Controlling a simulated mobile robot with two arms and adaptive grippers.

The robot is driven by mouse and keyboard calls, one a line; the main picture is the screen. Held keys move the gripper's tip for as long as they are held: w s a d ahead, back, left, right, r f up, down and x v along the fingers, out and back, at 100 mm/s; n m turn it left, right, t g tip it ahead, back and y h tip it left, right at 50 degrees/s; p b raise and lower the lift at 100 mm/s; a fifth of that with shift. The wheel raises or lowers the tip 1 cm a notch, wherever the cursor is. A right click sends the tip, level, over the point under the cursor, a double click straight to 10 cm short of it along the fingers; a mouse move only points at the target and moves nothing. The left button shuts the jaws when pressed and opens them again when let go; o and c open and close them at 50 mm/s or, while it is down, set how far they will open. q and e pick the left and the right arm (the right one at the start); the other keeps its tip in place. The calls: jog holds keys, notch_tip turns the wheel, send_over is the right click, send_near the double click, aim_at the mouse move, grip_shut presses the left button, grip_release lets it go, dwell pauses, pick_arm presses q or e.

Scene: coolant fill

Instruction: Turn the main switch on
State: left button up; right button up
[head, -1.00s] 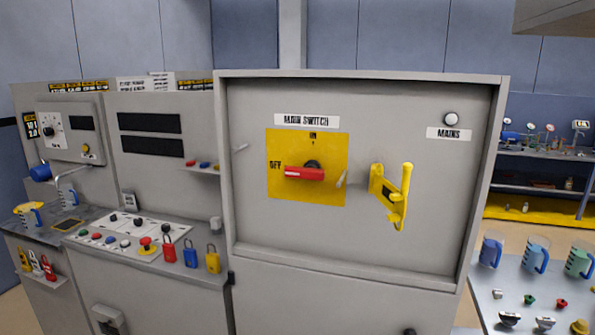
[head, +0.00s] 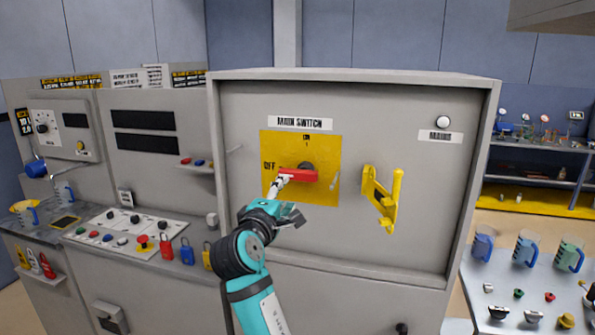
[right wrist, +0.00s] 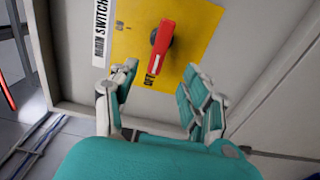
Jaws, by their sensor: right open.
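The main switch has a red handle (head: 298,175) on a black hub, mounted on a yellow plate (head: 322,150) inside the grey cabinet. The handle lies level and points left to the OFF mark; the ON mark is above the hub. My right gripper (head: 289,199) is open in front of the handle's left end. In the right wrist view, the red handle (right wrist: 160,50) shows beyond and between the spread fingers of the gripper (right wrist: 160,80), with nothing held. Contact between fingers and handle cannot be told. My left gripper is not in view.
A yellow bracket (head: 384,198) sticks out of the panel right of the switch. A white mains lamp (head: 442,122) is at upper right. The cabinet's raised frame (head: 470,190) surrounds the panel. Padlocks (head: 187,251) and a button console (head: 120,228) are at left.

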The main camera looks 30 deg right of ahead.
aim_at(297, 176)
jog(key=p+x, duration=0.4)
jog(key=x, duration=0.7)
jog(key=shift+w+d+r, duration=0.1)
jog(key=shift+w+d, duration=0.1)
jog(key=shift+d, duration=0.05)
jog(key=shift+w+d, duration=0.3)
jog(key=shift+d, duration=0.1)
